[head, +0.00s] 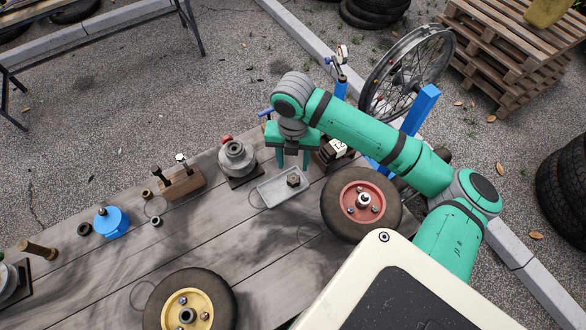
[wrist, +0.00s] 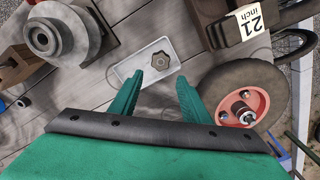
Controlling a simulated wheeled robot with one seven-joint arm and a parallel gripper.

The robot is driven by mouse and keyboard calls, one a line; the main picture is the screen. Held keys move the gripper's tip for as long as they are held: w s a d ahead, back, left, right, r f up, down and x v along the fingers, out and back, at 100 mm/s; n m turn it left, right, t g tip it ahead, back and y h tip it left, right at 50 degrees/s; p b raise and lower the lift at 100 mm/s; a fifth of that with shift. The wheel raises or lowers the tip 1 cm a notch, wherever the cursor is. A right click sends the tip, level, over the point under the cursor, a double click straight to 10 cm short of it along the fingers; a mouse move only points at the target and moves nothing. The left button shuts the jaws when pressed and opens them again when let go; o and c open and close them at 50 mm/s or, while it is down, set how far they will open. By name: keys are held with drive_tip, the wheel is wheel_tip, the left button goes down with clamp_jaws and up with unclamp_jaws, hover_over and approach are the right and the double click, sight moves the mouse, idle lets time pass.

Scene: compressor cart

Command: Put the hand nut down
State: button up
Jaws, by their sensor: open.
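The hand nut (head: 293,180), a dark lobed knob with a hole in its middle, lies in a shallow grey tray (head: 266,196) on the wooden bench. In the wrist view the nut (wrist: 161,60) sits in the tray (wrist: 122,72), just beyond my fingertips. My gripper (head: 292,160) is green and points down above the back of the tray. Its two fingers are spread wide with nothing between them, as the wrist view (wrist: 159,79) also shows. The nut looks clear of both fingers. The exact height of the fingertips above the tray is hard to tell.
A red-hubbed wheel (head: 335,215) lies right of the tray, with a dark block labelled 21 inch (wrist: 238,27) behind it. A grey flanged part (head: 237,158) and a wooden tool block (head: 182,186) stand left. A yellow-hubbed wheel (head: 222,292) is in front. Bare bench lies between.

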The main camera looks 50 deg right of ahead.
drive_tip(key=shift+r, duration=1.15)
drive_tip(key=shift+w, duration=0.1)
